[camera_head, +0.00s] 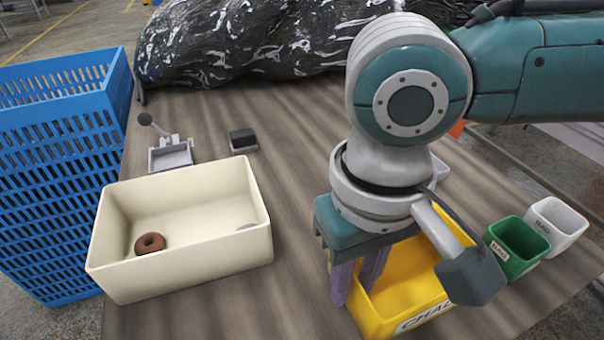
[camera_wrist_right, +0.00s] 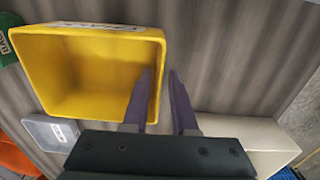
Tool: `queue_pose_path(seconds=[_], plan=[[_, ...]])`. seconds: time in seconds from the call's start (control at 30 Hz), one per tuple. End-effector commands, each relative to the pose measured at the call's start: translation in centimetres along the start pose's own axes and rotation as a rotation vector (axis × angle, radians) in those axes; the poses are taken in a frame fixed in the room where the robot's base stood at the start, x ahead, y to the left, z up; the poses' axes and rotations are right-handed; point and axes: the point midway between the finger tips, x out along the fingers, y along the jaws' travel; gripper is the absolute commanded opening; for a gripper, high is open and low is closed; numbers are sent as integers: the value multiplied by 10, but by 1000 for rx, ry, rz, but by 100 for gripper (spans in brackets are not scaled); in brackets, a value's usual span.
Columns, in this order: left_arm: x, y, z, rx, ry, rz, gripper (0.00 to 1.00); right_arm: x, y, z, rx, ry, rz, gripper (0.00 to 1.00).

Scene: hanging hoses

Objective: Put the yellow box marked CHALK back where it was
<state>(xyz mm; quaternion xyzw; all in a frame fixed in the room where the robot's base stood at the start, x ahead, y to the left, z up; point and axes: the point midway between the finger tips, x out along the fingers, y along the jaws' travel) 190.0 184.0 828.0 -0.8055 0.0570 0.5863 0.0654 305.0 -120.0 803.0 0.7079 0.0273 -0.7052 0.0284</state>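The yellow box marked CHALK (camera_head: 405,285) is an open-topped bin on the table at front right, its label on the side toward the front edge. It also shows in the right wrist view (camera_wrist_right: 90,75), where it looks empty. My right gripper (camera_head: 357,288) is down at the box's left wall. One finger is inside the box and the other is outside, with the wall between them. In the right wrist view the gripper (camera_wrist_right: 162,75) shows a gap between its fingers, so it looks open around the wall. My left gripper is not in view.
A cream bin (camera_head: 180,275) holding a brown ring (camera_head: 149,243) stands left. A green bin (camera_head: 517,248) and a white bin (camera_head: 556,226) stand right. A blue crate (camera_head: 60,170) is far left. A black-wrapped bundle (camera_head: 250,45) lies behind. Bare table separates the cream and yellow boxes.

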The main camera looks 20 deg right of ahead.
Motion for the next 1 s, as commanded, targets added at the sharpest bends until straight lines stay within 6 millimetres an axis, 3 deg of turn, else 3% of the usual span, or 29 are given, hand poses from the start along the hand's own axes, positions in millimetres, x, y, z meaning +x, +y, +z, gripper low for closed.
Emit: queue_pose_path(seconds=[0.37,0.47,0.8,1.0], plan=[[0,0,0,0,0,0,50,-4,0,0,-1,0,0,35],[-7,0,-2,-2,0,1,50,-19,0,0,0,0,-2,35],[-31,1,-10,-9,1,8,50,-95,0,-1,0,2,-2,35],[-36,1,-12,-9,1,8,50,-119,0,0,0,-1,-1,35]])
